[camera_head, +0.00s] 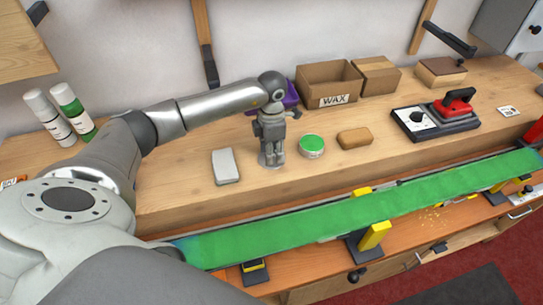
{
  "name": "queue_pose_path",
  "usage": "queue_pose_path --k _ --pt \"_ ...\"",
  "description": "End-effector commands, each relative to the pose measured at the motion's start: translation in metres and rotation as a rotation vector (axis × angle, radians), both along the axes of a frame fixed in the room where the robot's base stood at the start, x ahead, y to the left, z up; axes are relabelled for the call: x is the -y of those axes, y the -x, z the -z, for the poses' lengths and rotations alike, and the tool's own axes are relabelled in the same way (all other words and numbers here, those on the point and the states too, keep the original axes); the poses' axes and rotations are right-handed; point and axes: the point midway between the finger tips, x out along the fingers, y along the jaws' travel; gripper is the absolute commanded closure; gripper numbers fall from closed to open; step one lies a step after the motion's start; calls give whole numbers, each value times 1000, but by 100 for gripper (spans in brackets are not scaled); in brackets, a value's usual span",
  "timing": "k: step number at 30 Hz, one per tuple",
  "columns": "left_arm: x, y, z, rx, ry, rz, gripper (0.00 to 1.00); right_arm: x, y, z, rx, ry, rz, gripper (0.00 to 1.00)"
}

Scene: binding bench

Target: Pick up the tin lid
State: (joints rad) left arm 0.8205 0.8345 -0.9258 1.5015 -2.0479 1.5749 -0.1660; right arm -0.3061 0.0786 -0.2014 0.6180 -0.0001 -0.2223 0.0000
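My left gripper (271,160) points straight down at the bench top, with its fingertips low, close to the wood. A pale grey round rim, which looks like the tin lid (263,160), shows around and under the fingertips and is mostly hidden by them. The fingers look close together, but I cannot tell whether they grip the rim. A round tin with a green top (311,145) stands just right of the gripper, apart from it. My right gripper is not in view.
A whitish block (226,166) lies left of the gripper and a brown block (355,138) lies right of the green tin. A purple item (291,97) and a WAX box (329,84) stand behind.

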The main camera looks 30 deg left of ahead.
Motion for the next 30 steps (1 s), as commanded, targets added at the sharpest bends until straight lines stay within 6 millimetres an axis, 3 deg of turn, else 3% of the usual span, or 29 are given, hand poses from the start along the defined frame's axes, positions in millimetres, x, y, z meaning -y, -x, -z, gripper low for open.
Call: queue_pose_path --k 1,7,21,26,30 --pt "0 0 0 0 0 0 75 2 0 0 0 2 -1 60" --pt "0 0 -1 0 0 -1 98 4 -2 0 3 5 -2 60" --pt "-1 -1 -8 3 0 -2 99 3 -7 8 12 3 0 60" --pt "-1 -2 -27 8 0 0 99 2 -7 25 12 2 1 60" --pt "20 13 -57 7 1 6 99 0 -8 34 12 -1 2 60"
